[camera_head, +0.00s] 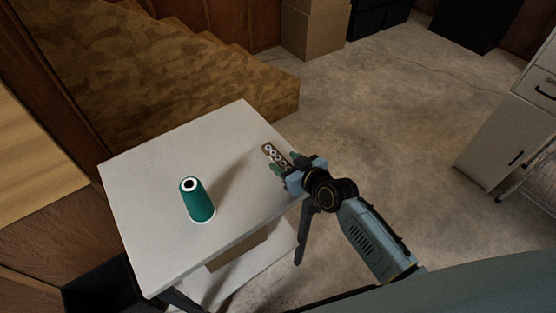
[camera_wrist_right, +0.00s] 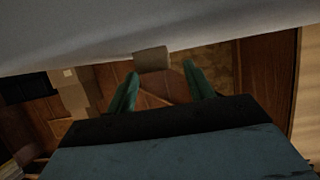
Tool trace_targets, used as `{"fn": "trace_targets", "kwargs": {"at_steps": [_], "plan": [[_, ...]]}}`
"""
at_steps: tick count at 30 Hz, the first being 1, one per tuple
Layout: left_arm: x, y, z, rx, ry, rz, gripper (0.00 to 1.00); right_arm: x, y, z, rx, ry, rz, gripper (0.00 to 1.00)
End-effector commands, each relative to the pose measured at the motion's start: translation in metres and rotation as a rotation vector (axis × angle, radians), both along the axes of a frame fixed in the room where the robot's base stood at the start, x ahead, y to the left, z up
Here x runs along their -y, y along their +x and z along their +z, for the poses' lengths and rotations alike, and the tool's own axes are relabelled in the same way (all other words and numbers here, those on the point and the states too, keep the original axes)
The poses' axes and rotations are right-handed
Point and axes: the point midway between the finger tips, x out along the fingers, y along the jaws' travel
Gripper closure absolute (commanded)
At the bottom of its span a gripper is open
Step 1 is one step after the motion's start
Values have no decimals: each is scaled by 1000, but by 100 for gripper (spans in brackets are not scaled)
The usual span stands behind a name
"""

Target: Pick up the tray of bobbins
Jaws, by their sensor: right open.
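The tray of bobbins (camera_head: 269,149) is a small brown strip with several pale, dark-centred bobbins, at the right edge of the white table (camera_head: 150,180). My right gripper (camera_head: 287,163) is at the near end of the tray, its green fingers apart, and hides part of it. In the right wrist view the open fingers (camera_wrist_right: 160,72) point at a small tan block (camera_wrist_right: 152,58), which looks like the tray's end, between the fingertips. I cannot tell whether the fingers touch it. My left gripper is not in view.
A green thread cone (camera_head: 198,203) stands on the table, left of the tray. Carpeted stairs (camera_head: 170,60) rise behind the table. Cardboard boxes (camera_head: 315,28) stand at the back and a pale cabinet (camera_head: 505,130) at the right. The floor between is clear.

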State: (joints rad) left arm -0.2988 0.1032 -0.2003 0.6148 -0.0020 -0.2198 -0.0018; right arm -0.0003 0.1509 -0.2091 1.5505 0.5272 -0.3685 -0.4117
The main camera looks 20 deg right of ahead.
Motion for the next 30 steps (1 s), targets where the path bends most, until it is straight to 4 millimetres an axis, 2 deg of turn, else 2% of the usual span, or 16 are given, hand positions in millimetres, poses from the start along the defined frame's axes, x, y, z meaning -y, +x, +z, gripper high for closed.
{"fn": "trace_targets", "kwargs": {"at_steps": [1,6,14,17,25,30], "plan": [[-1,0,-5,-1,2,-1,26,-3,9,-4,2,2,0,47],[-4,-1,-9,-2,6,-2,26,-8,24,-11,0,0,-1,47],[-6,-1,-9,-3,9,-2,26,-9,26,-11,-1,0,0,47],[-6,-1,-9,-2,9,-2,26,-9,26,-11,-1,-1,-1,58],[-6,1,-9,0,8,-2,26,-9,26,-11,-1,-1,-1,93],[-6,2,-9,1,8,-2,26,-9,26,-11,-1,-1,-1,95]]}}
